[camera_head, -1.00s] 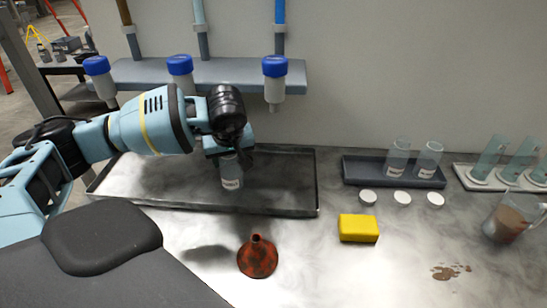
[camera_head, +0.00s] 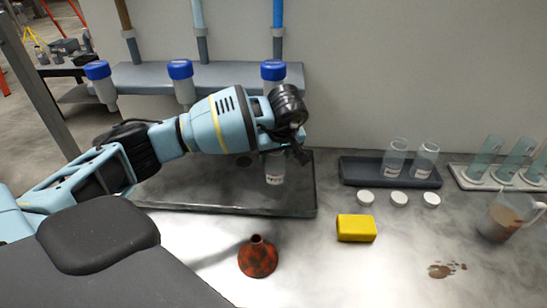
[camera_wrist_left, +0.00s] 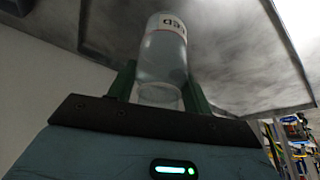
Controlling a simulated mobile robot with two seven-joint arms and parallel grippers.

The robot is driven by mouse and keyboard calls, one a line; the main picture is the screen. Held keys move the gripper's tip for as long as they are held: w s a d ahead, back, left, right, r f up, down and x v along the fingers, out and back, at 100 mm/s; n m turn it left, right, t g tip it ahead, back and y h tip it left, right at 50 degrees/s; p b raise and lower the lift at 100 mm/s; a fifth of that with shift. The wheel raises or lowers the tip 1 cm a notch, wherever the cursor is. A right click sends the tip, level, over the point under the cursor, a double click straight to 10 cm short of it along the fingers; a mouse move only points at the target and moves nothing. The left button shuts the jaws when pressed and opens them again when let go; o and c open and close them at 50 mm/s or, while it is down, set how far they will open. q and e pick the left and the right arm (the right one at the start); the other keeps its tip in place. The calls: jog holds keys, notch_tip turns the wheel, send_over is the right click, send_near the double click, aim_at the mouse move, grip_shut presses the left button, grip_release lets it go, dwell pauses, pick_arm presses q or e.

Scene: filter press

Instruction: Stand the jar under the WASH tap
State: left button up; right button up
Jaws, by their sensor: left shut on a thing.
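My left gripper (camera_head: 284,148) is shut on a clear jar (camera_head: 275,170) with a white label and holds it over the right part of the dark tray (camera_head: 312,205). In the left wrist view the jar (camera_wrist_left: 163,55) sits between the two green fingers; its label is partly readable and appears inverted. Three taps with blue caps hang from the grey shelf: a left one (camera_head: 98,70), a middle one (camera_head: 180,70) and a right one (camera_head: 273,71). The jar is below the right tap in the picture. No WASH lettering is readable on the taps. My right gripper is not in view.
A dark rack (camera_head: 388,176) holds two labelled jars, with three white lids (camera_head: 398,198) in front. The tray's left part is clear.

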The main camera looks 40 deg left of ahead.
pick_arm(q)
jog(key=shift+s+a+f, duration=0.15)
jog(key=shift+a+f, duration=0.05)
jog(key=shift+f, duration=0.5)
jog(key=shift+f, duration=0.15)
jog(key=o, duration=1)
jog(key=shift+c, duration=0.2)
jog(key=shift+r, duration=0.25)
jog(key=d+r, duration=0.1)
jog(key=s+r, duration=0.1)
jog(key=shift+s+d+r, duration=0.1)
jog(key=shift+d+r, duration=0.25)
jog(key=shift+d, duration=0.05)
jog(key=s+d, duration=0.6)
jog(key=d, duration=0.3)
jog(key=shift+s, duration=0.3)
